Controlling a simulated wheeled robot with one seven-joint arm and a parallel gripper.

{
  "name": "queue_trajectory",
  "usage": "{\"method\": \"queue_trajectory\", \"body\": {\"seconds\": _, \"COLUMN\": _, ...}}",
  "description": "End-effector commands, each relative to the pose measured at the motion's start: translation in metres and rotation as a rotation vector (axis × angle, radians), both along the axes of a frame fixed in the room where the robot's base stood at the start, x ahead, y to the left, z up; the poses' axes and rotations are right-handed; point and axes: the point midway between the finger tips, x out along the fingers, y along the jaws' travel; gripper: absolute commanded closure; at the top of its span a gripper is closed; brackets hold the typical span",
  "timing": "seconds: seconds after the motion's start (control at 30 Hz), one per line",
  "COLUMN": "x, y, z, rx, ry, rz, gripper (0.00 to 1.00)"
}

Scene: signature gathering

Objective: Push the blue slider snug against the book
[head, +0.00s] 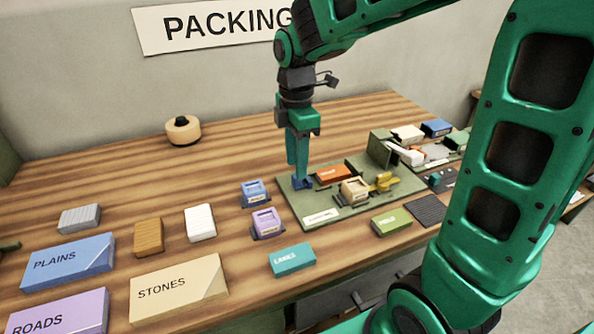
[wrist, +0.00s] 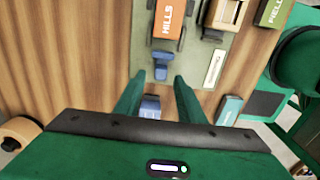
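The blue slider (wrist: 161,62) sits at the near edge of the green board, just below the orange book labelled HILLS (wrist: 168,18) in the wrist view. A short strip of grey shows between slider and book. In the head view the slider (head: 302,184) is low beside the fingertips, left of the orange book (head: 335,174). My gripper (wrist: 159,79) is open, with one fingertip on each side of the slider's near end. In the head view my gripper (head: 298,182) points straight down at the board. I cannot tell whether the fingers touch the slider.
The green board (head: 345,213) also carries a tan holder (head: 354,190) and a yellow part (head: 384,182). A blue holder (head: 255,193) and a purple one (head: 267,223) stand left of it. A teal LAKES book (head: 292,260) and green FIELD book (head: 391,222) lie in front.

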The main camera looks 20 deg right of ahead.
Motion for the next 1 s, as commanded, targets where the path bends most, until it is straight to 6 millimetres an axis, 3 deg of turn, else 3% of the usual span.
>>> {"method": "queue_trajectory", "body": {"seconds": 0.1, "x": -0.001, "y": 0.0, "z": -0.018, "rx": -0.001, "ry": 0.003, "rz": -0.001, "gripper": 0.64}}
{"method": "queue_trajectory", "body": {"seconds": 0.3, "x": 0.0, "y": 0.0, "z": -0.034, "rx": -0.001, "ry": 0.001, "rz": -0.001, "gripper": 0.64}}
{"method": "queue_trajectory", "body": {"seconds": 0.63, "x": 0.0, "y": 0.0, "z": -0.037, "rx": 0.0, "ry": -0.001, "rz": -0.002, "gripper": 0.64}}
{"method": "queue_trajectory", "body": {"seconds": 0.8, "x": 0.0, "y": 0.0, "z": -0.036, "rx": 0.0, "ry": -0.001, "rz": -0.002, "gripper": 1.0}}
{"method": "queue_trajectory", "body": {"seconds": 1.0, "x": 0.001, "y": 0.0, "z": -0.036, "rx": 0.0, "ry": -0.002, "rz": 0.0, "gripper": 1.0}}
